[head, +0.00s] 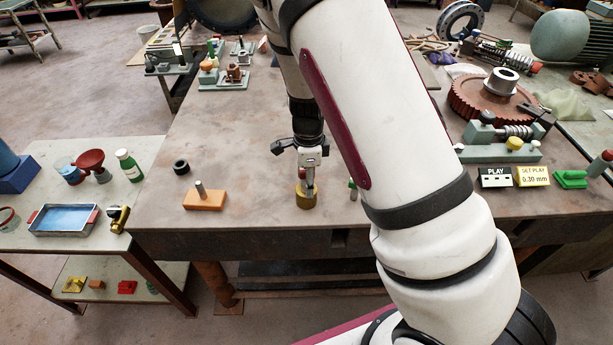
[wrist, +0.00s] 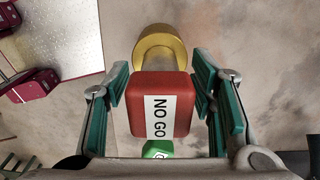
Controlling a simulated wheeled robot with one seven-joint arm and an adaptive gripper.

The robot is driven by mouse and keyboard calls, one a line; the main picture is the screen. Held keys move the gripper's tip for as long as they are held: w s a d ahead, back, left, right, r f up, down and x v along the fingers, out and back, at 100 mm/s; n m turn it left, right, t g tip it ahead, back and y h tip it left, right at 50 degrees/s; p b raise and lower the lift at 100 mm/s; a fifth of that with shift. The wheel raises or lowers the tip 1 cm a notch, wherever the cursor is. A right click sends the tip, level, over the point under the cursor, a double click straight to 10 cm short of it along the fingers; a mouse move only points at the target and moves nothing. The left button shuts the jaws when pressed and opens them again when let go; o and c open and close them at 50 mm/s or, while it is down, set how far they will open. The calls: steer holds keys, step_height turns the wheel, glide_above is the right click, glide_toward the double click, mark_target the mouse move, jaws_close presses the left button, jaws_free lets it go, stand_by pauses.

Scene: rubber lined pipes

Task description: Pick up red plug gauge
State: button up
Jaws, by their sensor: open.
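The red plug gauge (wrist: 166,105) has a block-like red handle with a white "NO GO" label. In the wrist view it sits between the fingers of my gripper (wrist: 163,88). The teal finger pads are spread on both sides, and gaps show between pads and handle. A short grey shank leads from the handle to a round brass-coloured piece (wrist: 160,46); I cannot tell whether it is seated in it. In the head view my gripper (head: 306,168) points down over the brass piece (head: 306,200), and only a little red shows there.
A green labelled piece (wrist: 157,149) is close by; part of it shows beside my arm (head: 352,188). An orange block with a pin (head: 204,199) and a black ring (head: 181,167) stand to the left on the table (head: 250,215). My arm covers the table's middle right.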

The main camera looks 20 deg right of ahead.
jaws_close()
steer(key=shift+r, duration=0.15)
